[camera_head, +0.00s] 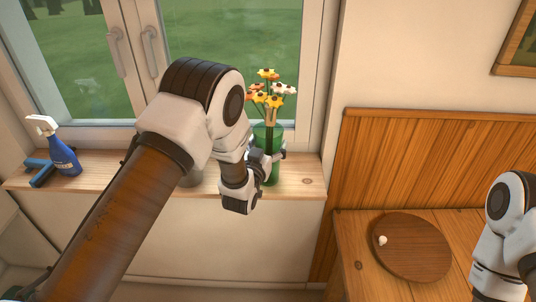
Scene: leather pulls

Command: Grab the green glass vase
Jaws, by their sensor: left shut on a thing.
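The green glass vase (273,171) stands upright on the wooden window sill, with yellow, orange and white flowers (268,92) in it. My left gripper (274,156) is at the vase from its left and front side, shut on it. My left arm and wrist hide part of the vase's left side. My right arm shows at the lower right edge, but its gripper is out of the picture.
A blue spray bottle (63,155) and a blue squeegee-like tool (40,172) are at the sill's (308,178) left end. A grey object (192,178) is partly hidden behind my arm. A round wooden board (415,250) with a small white item lies on the wooden counter at right.

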